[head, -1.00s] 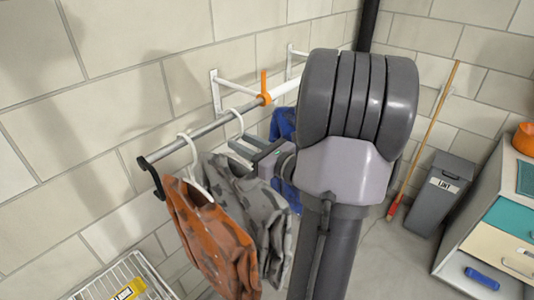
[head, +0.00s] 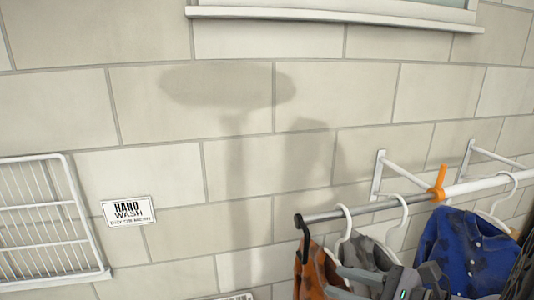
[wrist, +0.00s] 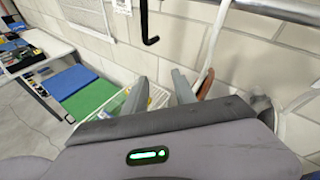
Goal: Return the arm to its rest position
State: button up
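My gripper (head: 340,281) shows at the bottom of the head view, in front of the hanging clothes. In the wrist view its two grey fingers (wrist: 160,78) stand apart with nothing held between them. The gripper body fills the lower part of that view, with a green light lit. Most of my arm is out of the head view, so its full pose is hidden.
A wall rail (head: 370,210) holds an orange shirt (head: 312,270), a grey shirt (head: 365,255) and a blue shirt (head: 465,245) close around my gripper. A wire rack (head: 50,220) hangs left.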

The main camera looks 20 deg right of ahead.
jog(key=s+a+f+n+g+h+b, duration=0.2)
jog(key=s+a+f+n+g+b, duration=0.1)
jog(key=a+n, duration=0.6)
jog(key=s+a+f+n+g+h+b, duration=0.2)
jog(key=s+a+f+n+g, duration=0.1)
jog(key=a+n, duration=0.7)
jog(key=s+n+g, duration=0.1)
jog(key=n, duration=0.3)
jog(key=shift+s+a+h+b, duration=0.2)
jog(key=shift+h+b, duration=0.1)
jog(key=shift+b, duration=0.1)
jog(key=shift+d, duration=0.1)
